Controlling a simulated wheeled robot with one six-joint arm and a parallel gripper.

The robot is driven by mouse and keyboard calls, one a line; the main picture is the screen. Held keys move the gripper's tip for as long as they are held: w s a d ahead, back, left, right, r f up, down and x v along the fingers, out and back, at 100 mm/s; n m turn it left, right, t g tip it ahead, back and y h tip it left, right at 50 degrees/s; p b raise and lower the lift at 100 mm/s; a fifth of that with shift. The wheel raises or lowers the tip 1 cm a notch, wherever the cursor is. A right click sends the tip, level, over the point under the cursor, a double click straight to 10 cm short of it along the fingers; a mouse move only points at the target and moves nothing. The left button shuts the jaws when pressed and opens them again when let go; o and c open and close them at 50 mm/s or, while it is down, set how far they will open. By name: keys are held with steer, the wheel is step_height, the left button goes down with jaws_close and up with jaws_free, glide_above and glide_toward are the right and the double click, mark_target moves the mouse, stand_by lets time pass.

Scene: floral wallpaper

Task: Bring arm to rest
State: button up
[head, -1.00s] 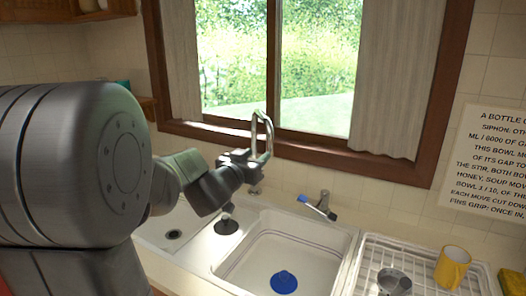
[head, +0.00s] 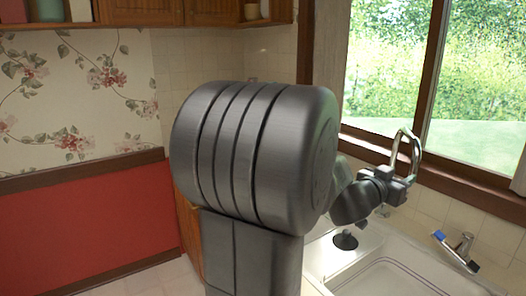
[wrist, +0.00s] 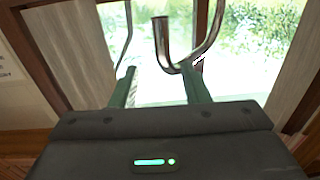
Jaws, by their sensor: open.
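My gripper (head: 398,182) is at the end of my arm, above the back of the sink and in front of the window in the head view. In the wrist view my gripper (wrist: 161,84) shows two greenish fingers set well apart, with nothing held between them. A curved metal faucet spout (head: 416,150) rises right beside my gripper in the head view. The spout also shows as a hook by the right-hand finger in the wrist view (wrist: 182,69). I cannot tell whether they touch. My large grey arm links hide the middle of the head view.
The white sink (head: 385,278) lies below my gripper, with a small blue-handled tap (head: 462,250) at its back. The window frame (head: 445,170) is close behind the spout. A red and floral wall (head: 90,235) stands at left, with cabinets (head: 205,55) above. Some floor is clear.

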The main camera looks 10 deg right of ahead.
mark_target(411, 166)
steer(key=x, duration=1)
steer(key=shift+p, duration=0.3)
steer(key=shift+w, duration=0.2)
steer(key=shift+w+a, duration=0.15)
steer(key=shift+a, duration=0.45)
steer(key=shift+a, duration=0.1)
